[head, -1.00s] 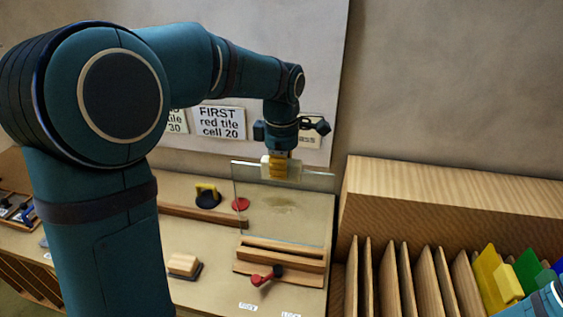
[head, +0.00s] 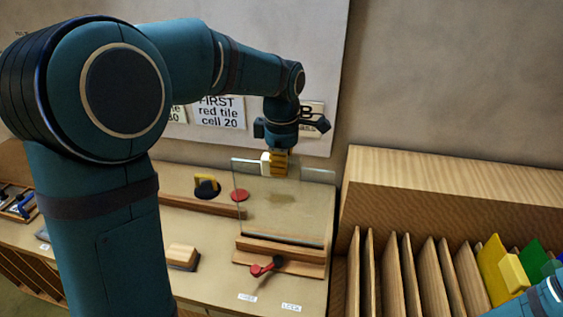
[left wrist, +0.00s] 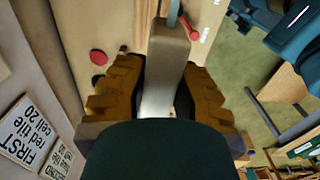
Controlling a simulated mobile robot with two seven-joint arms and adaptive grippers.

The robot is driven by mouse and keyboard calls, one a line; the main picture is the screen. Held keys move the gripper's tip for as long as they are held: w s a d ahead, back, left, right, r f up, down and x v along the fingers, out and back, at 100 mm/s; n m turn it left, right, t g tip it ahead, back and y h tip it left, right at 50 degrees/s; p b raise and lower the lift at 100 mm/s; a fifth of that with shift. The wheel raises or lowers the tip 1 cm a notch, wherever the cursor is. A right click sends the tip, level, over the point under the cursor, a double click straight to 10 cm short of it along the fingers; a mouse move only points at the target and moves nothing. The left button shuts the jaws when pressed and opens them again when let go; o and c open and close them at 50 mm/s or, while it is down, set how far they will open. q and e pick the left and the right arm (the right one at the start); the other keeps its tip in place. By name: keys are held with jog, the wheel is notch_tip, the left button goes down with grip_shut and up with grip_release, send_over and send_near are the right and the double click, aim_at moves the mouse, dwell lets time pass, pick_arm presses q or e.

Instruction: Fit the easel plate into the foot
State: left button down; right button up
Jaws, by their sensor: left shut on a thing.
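The easel plate (head: 300,215) is a clear glass sheet standing upright in the head view. Its lower edge is at the top of the foot (head: 280,263), a slotted wooden block with a red lever (head: 266,266) on its front. I cannot tell whether the edge sits inside the slot. My left gripper (head: 279,166) is shut on the pale grip block at the plate's top edge. In the left wrist view the pale grip block (left wrist: 170,50) is between the brown fingers. My right gripper is not in view.
A wooden rack (head: 400,270) with upright dividers and coloured panels stands at the right. A red disc (head: 239,195), a black round piece with a yellow handle (head: 207,187) and a small wooden block (head: 183,256) lie left of the plate. A wall rises behind.

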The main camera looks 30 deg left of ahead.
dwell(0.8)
pick_arm(q)
notch_tip(320, 180, down, 6)
jog(key=b, duration=0.2)
jog(key=shift+b, duration=0.3)
dwell(3.7)
jog(key=c, duration=0.8)
grip_release()
jog(key=shift+f, duration=0.1)
jog(key=shift+s, duration=0.1)
